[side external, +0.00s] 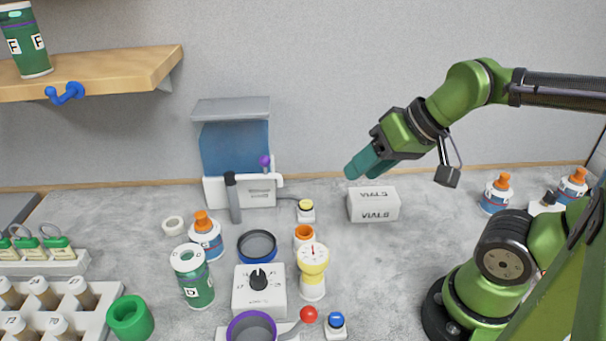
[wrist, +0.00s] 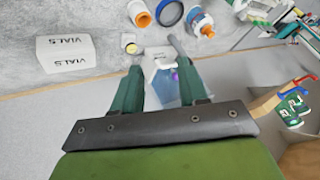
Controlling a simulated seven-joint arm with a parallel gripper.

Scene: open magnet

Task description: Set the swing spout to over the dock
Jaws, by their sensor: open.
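A dispenser with a blue tank (side external: 235,148), grey top and white base stands against the back wall. A short white spout-like arm (side external: 279,181) sticks out at its right, beside a purple knob (side external: 264,160). A grey lever with a black end (side external: 233,198) stands in front of the base. I cannot tell which part is the dock. My gripper (side external: 360,167) is open and empty, in the air right of the dispenser and above the vials box. In the wrist view, the blue tank (wrist: 165,92) and purple knob (wrist: 175,76) show between the fingers (wrist: 160,70).
A white vials box (side external: 374,204) and a yellow button (side external: 306,209) lie right of the dispenser. In front stand an orange-capped bottle (side external: 206,239), a blue-rimmed ring (side external: 257,246), a green can (side external: 194,280), a dial box (side external: 259,293) and a yellow gauge (side external: 313,268). A wooden shelf (side external: 110,75) juts out at left.

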